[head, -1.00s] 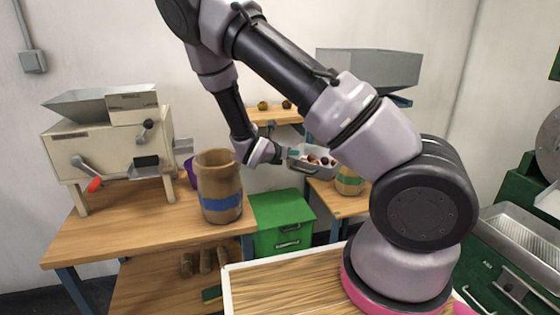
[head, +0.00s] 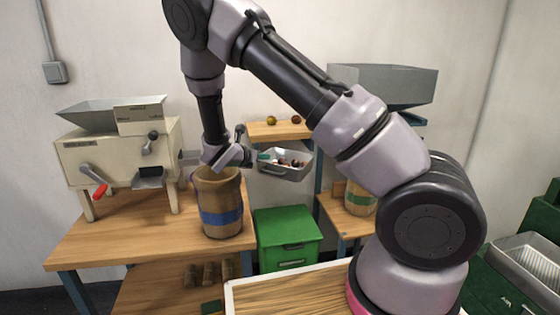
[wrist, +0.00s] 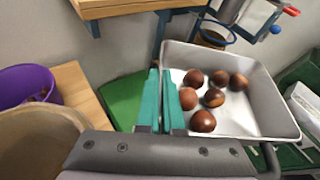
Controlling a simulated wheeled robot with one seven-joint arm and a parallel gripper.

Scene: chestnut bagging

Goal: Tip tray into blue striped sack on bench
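The blue striped sack (head: 220,196), brown with a blue band, stands upright and open on the wooden bench. Its pale rim (wrist: 35,140) shows at lower left in the wrist view. The grey tray (head: 285,171) is held level in the air, right of the sack and apart from it. Several brown chestnuts (wrist: 213,97) lie inside the tray (wrist: 275,120). My gripper (head: 262,158) has its teal fingers (wrist: 160,98) shut at the tray's near left side. The exact grip on the rim is partly hidden.
A cream machine (head: 118,152) with a hopper and crank stands left of the sack. A green-banded sack (head: 360,198) stands on the right bench. A green bin (head: 287,236) sits below the tray. A purple bucket (wrist: 28,86) is behind the sack.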

